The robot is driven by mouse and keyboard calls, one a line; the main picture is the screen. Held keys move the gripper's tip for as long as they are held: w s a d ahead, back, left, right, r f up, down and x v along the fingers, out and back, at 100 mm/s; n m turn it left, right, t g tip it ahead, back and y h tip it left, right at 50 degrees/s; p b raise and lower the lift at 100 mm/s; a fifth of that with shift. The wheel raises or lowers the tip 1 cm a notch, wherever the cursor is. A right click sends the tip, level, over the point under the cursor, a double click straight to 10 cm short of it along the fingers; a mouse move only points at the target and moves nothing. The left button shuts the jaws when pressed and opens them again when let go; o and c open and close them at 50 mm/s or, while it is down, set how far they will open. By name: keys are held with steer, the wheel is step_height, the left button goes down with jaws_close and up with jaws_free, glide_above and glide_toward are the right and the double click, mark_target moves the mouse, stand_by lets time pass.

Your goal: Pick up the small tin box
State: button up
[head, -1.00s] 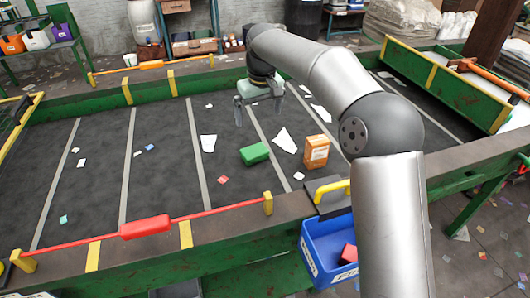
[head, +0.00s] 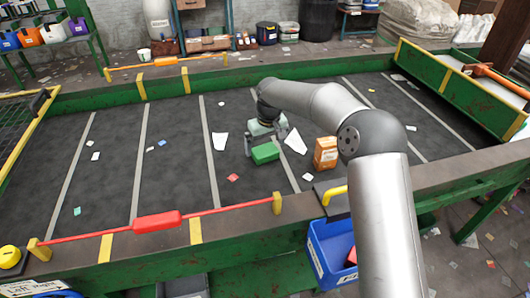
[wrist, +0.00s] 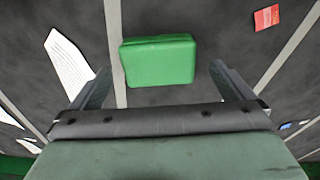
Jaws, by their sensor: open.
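The small tin box (head: 265,153) is green with rounded edges and lies on the dark belt, left of the orange-brown carton. In the wrist view the tin box (wrist: 158,61) sits ahead of the jaws, between the lines of the two fingers. My gripper (head: 266,142) is open and empty, just above and behind the tin box. In the wrist view its two fingers (wrist: 160,85) stand wide apart, one to each side of the box. I cannot tell the exact height gap between the fingertips and the box.
The orange-brown carton (head: 326,153) stands right of the tin box. White paper scraps (head: 295,142) and a red scrap (head: 233,178) lie around it. A red bar (head: 157,220) runs along the near rail. A blue bin (head: 330,246) hangs at the front edge.

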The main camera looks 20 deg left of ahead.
mark_target(265, 150)
steer(key=shift+w+a+f, duration=0.1)
steer(key=shift+w+f, duration=0.05)
steer(key=shift+f, duration=0.7)
steer(key=shift+w+a+f, duration=0.1)
steer(key=shift+w+f, duration=0.05)
steer(key=shift+f, duration=0.7)
steer(key=c, duration=1)
steer(key=shift+o, duration=0.3)
steer(key=shift+r, duration=0.1)
